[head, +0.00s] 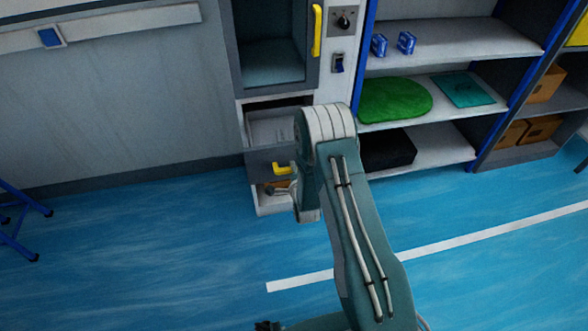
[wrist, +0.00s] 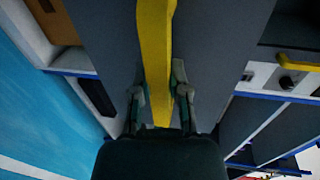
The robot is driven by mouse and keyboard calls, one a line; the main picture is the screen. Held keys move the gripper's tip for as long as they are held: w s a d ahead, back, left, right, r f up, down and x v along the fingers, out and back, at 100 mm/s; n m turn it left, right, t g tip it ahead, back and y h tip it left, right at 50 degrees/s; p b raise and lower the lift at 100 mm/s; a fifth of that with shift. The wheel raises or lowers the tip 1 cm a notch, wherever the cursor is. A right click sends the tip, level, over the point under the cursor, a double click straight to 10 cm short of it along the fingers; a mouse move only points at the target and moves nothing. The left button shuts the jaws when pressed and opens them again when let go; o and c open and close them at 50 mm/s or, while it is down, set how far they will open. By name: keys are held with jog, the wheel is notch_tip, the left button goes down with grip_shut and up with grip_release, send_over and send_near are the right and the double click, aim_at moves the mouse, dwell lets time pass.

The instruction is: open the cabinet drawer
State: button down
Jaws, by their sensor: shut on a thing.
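The cabinet drawer has a dark grey front (head: 262,160) with a yellow handle (head: 282,169), low in the cabinet left of my arm in the head view. The drawer stands partly pulled out, and its pale inside (head: 270,128) shows above the front. In the wrist view the yellow handle (wrist: 156,50) runs down between the two fingers of my gripper (wrist: 160,92), which is shut on it. The grey panel behind the handle fills much of that view. In the head view my forearm and wrist hide most of the gripper and the drawer's right side.
Above the drawer is a compartment with another yellow handle (head: 317,30), beside a knob (head: 343,20) and a switch (head: 338,63). Shelves at right hold blue boxes (head: 406,42) and a green mat (head: 393,99). A blue-legged stand (head: 20,220) is at left. The floor between is clear.

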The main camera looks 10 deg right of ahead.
jog(key=shift+s+a+f, duration=0.1)
jog(key=shift+a+f, duration=0.2)
jog(key=c, duration=0.6)
grip_release()
jog(key=shift+a, duration=0.15)
jog(key=shift+r, duration=0.1)
jog(key=shift+d, duration=0.2)
jog(key=v, duration=1.1)
jog(key=shift+s+a, duration=0.2)
jog(key=shift+s, duration=0.1)
jog(key=shift+r, duration=0.15)
